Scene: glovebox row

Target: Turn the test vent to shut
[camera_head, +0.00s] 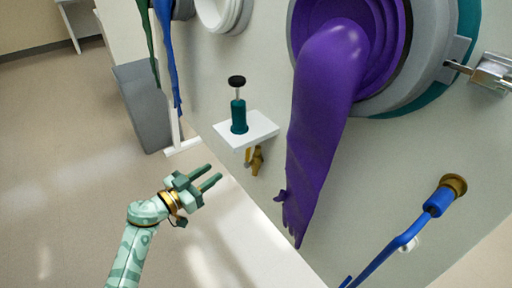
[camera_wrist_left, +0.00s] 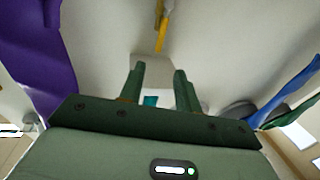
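I cannot tell for certain which fitting is the test vent. A small brass-yellow valve-like fitting (camera_head: 254,160) hangs below a white shelf (camera_head: 262,127) on the panel. A yellow lever-like part (camera_wrist_left: 162,28) shows at the top of the left wrist view. A teal post with a black knob (camera_head: 238,105) stands on the shelf. My left gripper (camera_head: 213,175) is open and empty, in front of the panel, left of and lower in the picture than the brass fitting, apart from it. Its two fingers also show apart in the left wrist view (camera_wrist_left: 160,72). My right gripper is not in view.
A long purple glove (camera_head: 322,120) hangs from a round port right of the shelf. Blue (camera_head: 169,55) and green gloves hang at upper left. A blue hose-like part (camera_head: 408,236) with a brass end is at lower right. A grey bin (camera_head: 142,105) stands left; floor there is open.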

